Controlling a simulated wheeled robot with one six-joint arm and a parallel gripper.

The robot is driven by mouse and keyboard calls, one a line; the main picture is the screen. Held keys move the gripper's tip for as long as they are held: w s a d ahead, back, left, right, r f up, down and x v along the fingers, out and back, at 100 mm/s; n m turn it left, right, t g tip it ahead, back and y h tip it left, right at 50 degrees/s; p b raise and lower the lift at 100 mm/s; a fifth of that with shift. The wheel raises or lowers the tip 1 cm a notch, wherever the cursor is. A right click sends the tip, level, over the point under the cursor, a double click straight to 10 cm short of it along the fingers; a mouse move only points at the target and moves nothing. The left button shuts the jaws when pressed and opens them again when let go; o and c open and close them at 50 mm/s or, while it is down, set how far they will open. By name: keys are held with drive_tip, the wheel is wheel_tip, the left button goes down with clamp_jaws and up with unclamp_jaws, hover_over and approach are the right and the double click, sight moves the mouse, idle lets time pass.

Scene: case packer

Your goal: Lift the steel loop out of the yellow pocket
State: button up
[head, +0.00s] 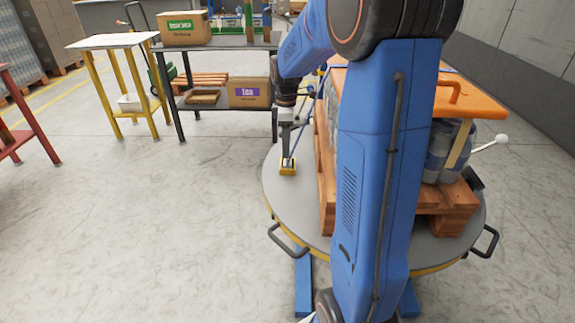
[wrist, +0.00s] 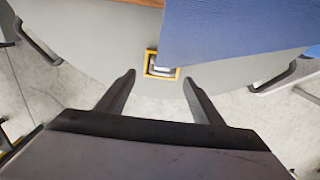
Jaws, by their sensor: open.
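The yellow pocket (head: 288,171) is a small square yellow frame on the grey round table, near its left edge. In the wrist view the pocket (wrist: 149,66) lies just beyond my fingertips, partly covered by a blue panel. The steel loop (wrist: 161,69) shows as a pale metal piece inside the pocket; its full shape is hidden. My gripper (wrist: 159,77) is open and empty, its two dark fingers apart. In the head view my gripper (head: 288,152) points down above the pocket; whether it touches the loop cannot be told.
The round table (head: 280,205) has dark handles on its rim. A wooden pallet (head: 445,224) with an orange cover (head: 470,100) and grey containers stands close right of the pocket. A dark bench with boxes (head: 250,92) is behind. Open floor lies to the left.

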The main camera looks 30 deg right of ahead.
drive_tip(key=shift+s+f, duration=0.15)
drive_tip(key=shift+f, duration=1.15)
drive_tip(key=shift+s+f, duration=0.1)
drive_tip(key=shift+f, duration=1.2)
drive_tip(key=c, duration=1.2)
